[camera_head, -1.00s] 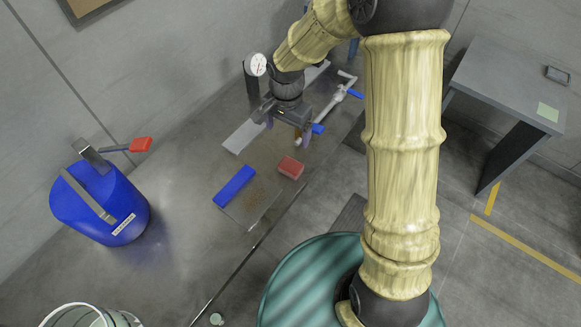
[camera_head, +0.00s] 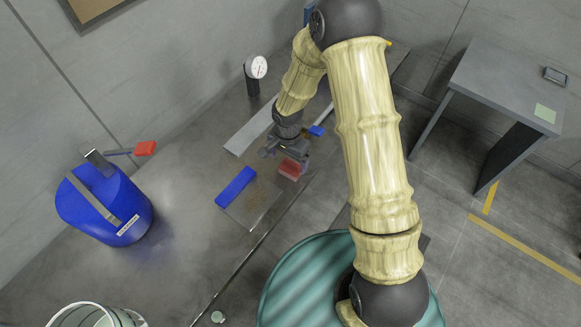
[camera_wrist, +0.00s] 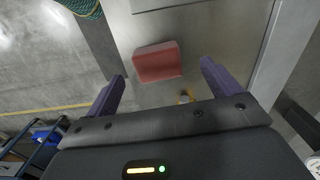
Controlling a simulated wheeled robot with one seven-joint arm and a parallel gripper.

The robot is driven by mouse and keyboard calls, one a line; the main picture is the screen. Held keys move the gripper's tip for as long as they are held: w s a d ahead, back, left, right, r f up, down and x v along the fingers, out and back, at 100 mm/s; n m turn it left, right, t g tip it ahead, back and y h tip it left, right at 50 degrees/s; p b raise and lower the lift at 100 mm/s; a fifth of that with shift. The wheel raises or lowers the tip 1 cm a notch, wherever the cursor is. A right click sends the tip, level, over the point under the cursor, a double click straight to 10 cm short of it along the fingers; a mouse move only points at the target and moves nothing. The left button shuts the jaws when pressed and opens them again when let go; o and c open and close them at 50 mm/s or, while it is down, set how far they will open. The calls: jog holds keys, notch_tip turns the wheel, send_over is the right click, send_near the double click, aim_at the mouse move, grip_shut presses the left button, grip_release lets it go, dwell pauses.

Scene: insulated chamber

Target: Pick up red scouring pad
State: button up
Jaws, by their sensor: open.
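The red scouring pad (camera_head: 289,169) is a small red block on the metal surface, to the right of a blue block. In the wrist view the red pad (camera_wrist: 158,62) lies ahead of the fingertips, between their lines and a little left of centre. My gripper (camera_head: 292,160) is directly over or just beside the pad in the head view and partly covers it. In the wrist view my gripper (camera_wrist: 162,72) is open, with a purple finger on each side and nothing between them.
A blue block (camera_head: 235,187) lies left of the pad. A pressure gauge (camera_head: 256,68) stands behind. A blue container (camera_head: 104,206) with a red-headed brush (camera_head: 145,148) is at left, a bucket (camera_head: 90,316) at lower left. A grey table (camera_head: 505,85) stands at right.

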aim_at(291, 166)
dwell(0.3)
jog(key=shift+w+d+f+p, duration=0.15)
jog(key=shift+f+p, duration=0.35)
jog(key=shift+f, duration=0.5)
jog(key=shift+d+f+p, duration=0.2)
jog(key=shift+f+p, duration=0.25)
jog(key=shift+f, duration=1.2)
jog(key=c, duration=1.1)
jog(key=shift+o, duration=0.2)
jog(key=shift+r, duration=0.1)
notch_tip(291, 166, up, 10)
jog(key=shift+f+b, duration=0.1)
jog(key=shift+b, duration=0.9)
